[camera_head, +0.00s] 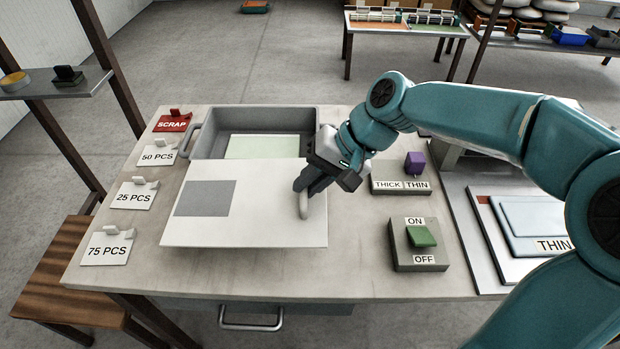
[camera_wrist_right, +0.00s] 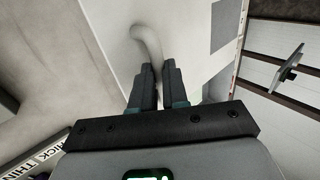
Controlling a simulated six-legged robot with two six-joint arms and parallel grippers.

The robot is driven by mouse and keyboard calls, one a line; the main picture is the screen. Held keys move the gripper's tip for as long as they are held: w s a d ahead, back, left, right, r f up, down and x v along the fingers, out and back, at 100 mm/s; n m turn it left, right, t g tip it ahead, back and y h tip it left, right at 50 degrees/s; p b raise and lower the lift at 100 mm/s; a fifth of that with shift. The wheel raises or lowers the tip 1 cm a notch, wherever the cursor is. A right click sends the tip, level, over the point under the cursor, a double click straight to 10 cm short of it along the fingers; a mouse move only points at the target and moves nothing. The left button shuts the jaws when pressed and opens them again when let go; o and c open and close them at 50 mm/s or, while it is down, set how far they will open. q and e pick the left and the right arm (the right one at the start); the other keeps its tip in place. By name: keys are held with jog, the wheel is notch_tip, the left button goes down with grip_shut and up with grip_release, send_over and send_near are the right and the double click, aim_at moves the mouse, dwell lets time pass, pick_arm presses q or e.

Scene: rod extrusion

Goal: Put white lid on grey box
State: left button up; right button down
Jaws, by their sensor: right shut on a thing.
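The white lid (camera_head: 262,222) with a grey square on it is in front of the grey box (camera_head: 212,152) in the head view, overlapping the box's near edge. I cannot tell whether the lid touches the table. The grey box is open at the top, with a pale green sheet inside. My right gripper (camera_head: 304,187) is shut on the lid's handle (camera_head: 304,206) at the lid's right side. In the right wrist view, the fingers (camera_wrist_right: 157,85) close around the curved handle (camera_wrist_right: 146,38). My left gripper is not in view.
Label cards, such as the red SCRAP card (camera_head: 173,122), line the table's left side. To the right stand the THICK/THIN switch (camera_head: 401,190) and the ON/OFF switch (camera_head: 417,258). A stack of trays (camera_head: 525,215) marked THIN is farther right. The table front (camera_head: 180,268) is clear.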

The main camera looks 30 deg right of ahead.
jog(key=shift+f, duration=0.2)
jog(key=c, duration=1.1)
grip_release()
jog(key=shift+o, duration=0.2)
jog(key=shift+r, duration=0.1)
jog(key=p+v, duration=0.2)
jog(key=v, duration=1.4)
jog(key=shift+s, duration=0.1)
